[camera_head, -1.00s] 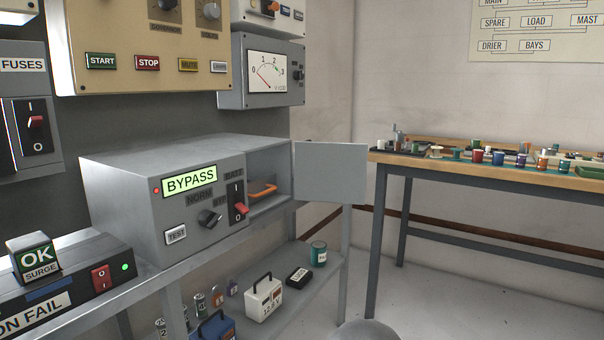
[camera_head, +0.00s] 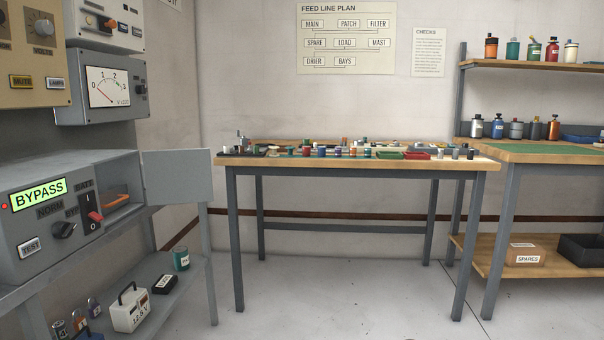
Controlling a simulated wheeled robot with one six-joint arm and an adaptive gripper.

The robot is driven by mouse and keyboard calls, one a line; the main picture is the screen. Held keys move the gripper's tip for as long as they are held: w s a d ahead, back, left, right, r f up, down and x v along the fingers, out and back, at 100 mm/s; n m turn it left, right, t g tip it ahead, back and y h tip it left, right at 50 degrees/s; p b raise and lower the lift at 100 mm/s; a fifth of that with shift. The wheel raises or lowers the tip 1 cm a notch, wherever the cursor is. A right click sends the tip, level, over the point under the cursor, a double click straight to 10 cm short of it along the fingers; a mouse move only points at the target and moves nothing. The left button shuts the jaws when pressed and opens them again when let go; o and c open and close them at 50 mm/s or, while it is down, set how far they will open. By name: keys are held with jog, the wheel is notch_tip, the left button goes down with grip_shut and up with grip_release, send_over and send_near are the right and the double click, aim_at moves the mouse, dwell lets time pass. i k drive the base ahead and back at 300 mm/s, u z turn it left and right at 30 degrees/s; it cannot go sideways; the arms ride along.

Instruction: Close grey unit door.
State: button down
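The grey unit (camera_head: 22,244) with the lit BYPASS display stands on a metal shelf at the left. Its grey door (camera_head: 178,176) is swung wide open, sticking out to the right from the unit's right side. The open compartment (camera_head: 118,204) shows an orange handle-like part (camera_head: 116,201) inside. My gripper is not in view.
Below, a lower shelf (camera_head: 165,302) holds a white battery, a dark box and a teal can. A wooden-topped table (camera_head: 470,168) with many small items stands ahead, and another bench (camera_head: 545,153) stands at right. The floor (camera_head: 345,295) between is clear.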

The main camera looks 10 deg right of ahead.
aim_at(179, 176)
jog(key=z, duration=0.1)
jog(key=k, duration=0.4)
jog(key=z, duration=0.95)
jog(key=i, duration=1.35)
jog(key=u, duration=1.3)
jog(key=i, duration=0.85)
jog(key=u, duration=0.95)
